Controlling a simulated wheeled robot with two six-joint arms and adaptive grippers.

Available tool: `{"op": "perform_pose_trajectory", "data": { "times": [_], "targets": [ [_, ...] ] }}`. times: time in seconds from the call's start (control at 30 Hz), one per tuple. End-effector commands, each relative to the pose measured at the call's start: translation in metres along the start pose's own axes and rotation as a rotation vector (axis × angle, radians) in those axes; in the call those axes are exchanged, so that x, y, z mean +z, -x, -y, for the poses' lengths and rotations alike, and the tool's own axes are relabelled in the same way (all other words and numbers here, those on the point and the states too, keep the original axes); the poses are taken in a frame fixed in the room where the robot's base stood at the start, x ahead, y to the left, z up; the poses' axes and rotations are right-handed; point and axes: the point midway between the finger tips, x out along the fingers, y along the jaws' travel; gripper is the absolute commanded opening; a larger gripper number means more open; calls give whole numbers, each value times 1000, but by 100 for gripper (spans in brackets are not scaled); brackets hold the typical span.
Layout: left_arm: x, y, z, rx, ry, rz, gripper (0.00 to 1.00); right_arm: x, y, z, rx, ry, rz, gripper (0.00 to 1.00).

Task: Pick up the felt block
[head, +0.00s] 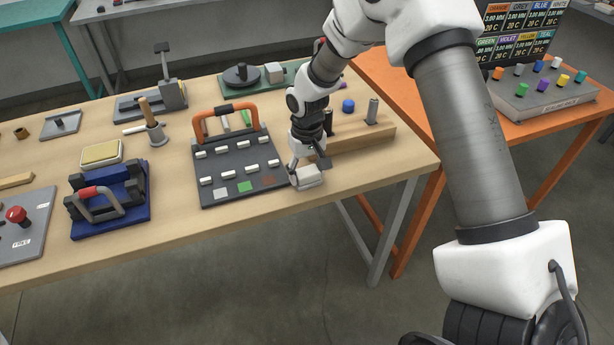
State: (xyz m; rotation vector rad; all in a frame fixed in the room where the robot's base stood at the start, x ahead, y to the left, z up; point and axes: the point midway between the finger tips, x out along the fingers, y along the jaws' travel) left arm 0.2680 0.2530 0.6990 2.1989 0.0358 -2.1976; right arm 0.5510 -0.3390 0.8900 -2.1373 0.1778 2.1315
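A small pale grey block (309,178), which looks like the felt block, is near the front edge of the wooden table, just right of the dark grey panel. My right gripper (307,168) points down at it, with its fingers spread apart at the block's sides. The fingers partly cover the block. I cannot tell whether they press on it or whether it rests on the table. My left gripper is not in view.
The dark panel (238,190) with an orange handle stands close on the left. A wooden stand (362,138) with pegs is just behind on the right. A blue clamp fixture (112,218) and a yellow pad (101,153) are farther left. An orange table (420,98) adjoins at right.

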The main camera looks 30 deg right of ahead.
Motion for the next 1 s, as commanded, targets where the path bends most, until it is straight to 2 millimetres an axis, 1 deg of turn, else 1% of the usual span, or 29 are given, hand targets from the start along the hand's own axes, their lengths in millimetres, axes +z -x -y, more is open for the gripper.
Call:
{"op": "perform_pose_trajectory", "data": {
  "times": [0.3,0.43,0.57,0.73,0.87,0.97,1.0],
  "targets": [
    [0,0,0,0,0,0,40,1,-1,0,0,0,2,27],
    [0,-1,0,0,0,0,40,1,2,0,0,0,2,27],
    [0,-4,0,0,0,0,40,0,12,0,0,0,0,27],
    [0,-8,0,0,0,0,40,0,34,0,0,1,-1,27],
    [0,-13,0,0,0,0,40,11,35,23,4,4,2,27],
    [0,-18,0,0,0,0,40,22,38,46,6,5,1,27],
    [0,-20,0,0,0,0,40,27,38,57,7,5,2,27]
  ]
}}
